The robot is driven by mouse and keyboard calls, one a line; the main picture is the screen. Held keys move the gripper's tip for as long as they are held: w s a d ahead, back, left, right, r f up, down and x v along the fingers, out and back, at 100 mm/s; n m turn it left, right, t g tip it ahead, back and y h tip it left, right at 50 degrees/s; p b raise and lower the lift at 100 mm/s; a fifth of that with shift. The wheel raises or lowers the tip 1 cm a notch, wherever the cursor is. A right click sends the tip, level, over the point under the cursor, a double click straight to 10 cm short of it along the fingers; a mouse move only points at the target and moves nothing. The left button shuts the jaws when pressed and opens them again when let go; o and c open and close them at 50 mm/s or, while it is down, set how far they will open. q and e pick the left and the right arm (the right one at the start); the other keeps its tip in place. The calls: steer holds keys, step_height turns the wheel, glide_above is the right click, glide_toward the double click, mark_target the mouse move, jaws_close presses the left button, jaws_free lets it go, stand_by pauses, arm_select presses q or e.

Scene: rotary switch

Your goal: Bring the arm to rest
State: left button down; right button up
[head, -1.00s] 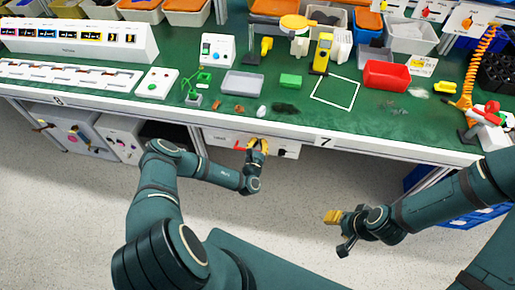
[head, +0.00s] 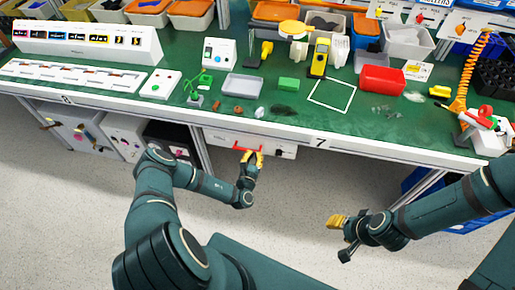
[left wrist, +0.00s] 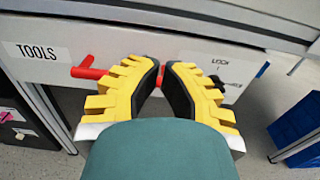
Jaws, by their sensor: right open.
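My left gripper (head: 251,159) is in front of the white drawer (head: 220,138) under the workbench, just below the drawer's red handle (head: 248,149). In the left wrist view, its two yellow fingers with black pads (left wrist: 162,66) stand slightly apart with a gap between them. The red handle (left wrist: 88,72) shows behind the fingers, which hide part of it. The drawer front carries a TOOLS label (left wrist: 38,50) and a LOCK marking with a dark knob (left wrist: 216,82). My right gripper (head: 341,235) is open and empty over the floor, at the right.
The green workbench (head: 300,118) above holds bins, a red box (head: 382,79), a grey tray (head: 243,85) and small parts. Its front edge runs just above my left gripper. A blue crate (left wrist: 293,122) stands at the right. The floor (head: 290,195) between my arms is clear.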

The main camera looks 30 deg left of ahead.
arm_select(q)
steer(key=v, duration=0.7)
steer(key=shift+s+p, duration=0.3)
steer(key=shift+p, duration=0.1)
steer(key=shift+a+f, duration=0.1)
